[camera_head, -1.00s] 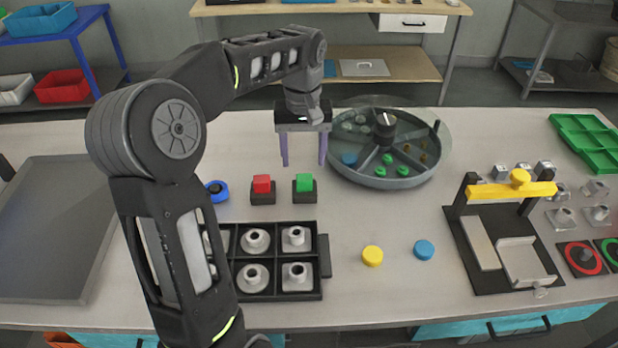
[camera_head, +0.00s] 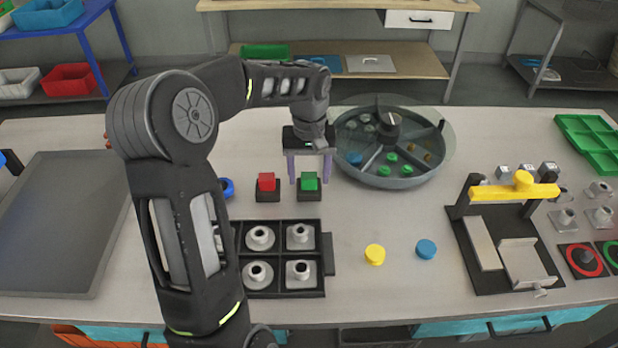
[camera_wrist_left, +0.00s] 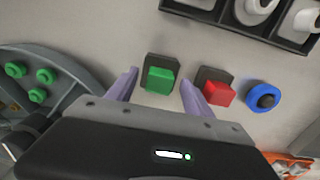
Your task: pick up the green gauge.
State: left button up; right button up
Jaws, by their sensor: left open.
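The green gauge (camera_head: 309,181) is a small green block in a dark square base on the table, right of the red block. My left gripper (camera_head: 309,180) is open above it, with its purple fingers pointing down on either side of the block in the head view. In the left wrist view, the green gauge (camera_wrist_left: 159,80) shows between the two open fingertips (camera_wrist_left: 160,80), and nothing is held. I cannot tell whether the fingers touch it. My right gripper is not in view.
A red block (camera_head: 267,182) in its dark base stands close on the left. The round compartment tank (camera_head: 385,175) is close on the right. A black tray with metal parts (camera_head: 328,245) lies in front. Yellow (camera_head: 375,254) and blue (camera_head: 426,249) discs lie front right.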

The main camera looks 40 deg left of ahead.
pick_arm(q)
jog(key=shift+f, duration=0.65)
jog(key=shift+c, duration=0.2)
grip_shut()
dwell(0.3)
